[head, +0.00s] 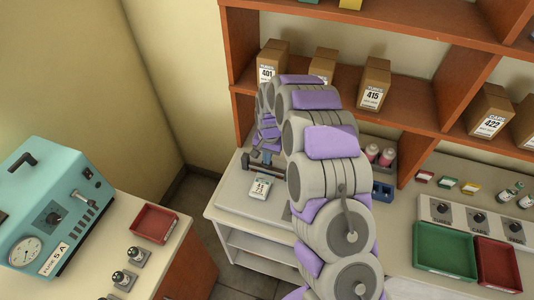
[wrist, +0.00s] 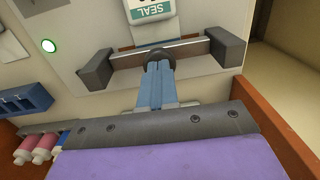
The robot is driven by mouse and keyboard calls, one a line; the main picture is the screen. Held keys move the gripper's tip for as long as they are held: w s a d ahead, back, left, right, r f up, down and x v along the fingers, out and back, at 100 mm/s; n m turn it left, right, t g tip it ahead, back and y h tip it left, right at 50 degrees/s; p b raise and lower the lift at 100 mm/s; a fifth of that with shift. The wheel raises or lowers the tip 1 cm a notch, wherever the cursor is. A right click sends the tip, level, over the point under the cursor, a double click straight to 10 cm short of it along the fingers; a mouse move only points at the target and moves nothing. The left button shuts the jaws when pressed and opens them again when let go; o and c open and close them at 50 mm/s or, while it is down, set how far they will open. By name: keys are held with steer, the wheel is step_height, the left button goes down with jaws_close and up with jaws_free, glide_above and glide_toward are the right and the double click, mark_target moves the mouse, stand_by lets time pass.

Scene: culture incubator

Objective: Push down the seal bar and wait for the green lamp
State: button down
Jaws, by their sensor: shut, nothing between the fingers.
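The sealer stands on the white bench, with its seal bar (wrist: 195,50) running between two dark end blocks (wrist: 97,70). A round black knob (wrist: 153,60) sits at the middle of the bar. My gripper (wrist: 160,70) is shut and empty, its blue fingertips at the knob and appearing to touch it. A pouch with a SEAL label (wrist: 150,10) lies at the bar; it also shows in the head view (head: 260,188). A round lamp (wrist: 48,46) on the sealer glows green. In the head view my arm hides part of the sealer.
Shelves with brown boxes (head: 374,84) rise behind. A teal machine (head: 48,205) and red tray (head: 154,223) are on the left bench. Green (head: 444,250) and red trays lie at right.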

steer(key=shift+f, duration=0.75)
steer(key=shift+s, duration=0.15)
steer(key=shift+s+d+f, duration=0.1)
steer(key=shift+r, duration=0.35)
step_height(320, 180, up, 14)
steer(key=p, duration=0.1)
steer(key=shift+w+d+f+p, duration=0.15)
steer(key=shift+w+d+p, duration=0.15)
steer(key=shift+a, duration=0.3)
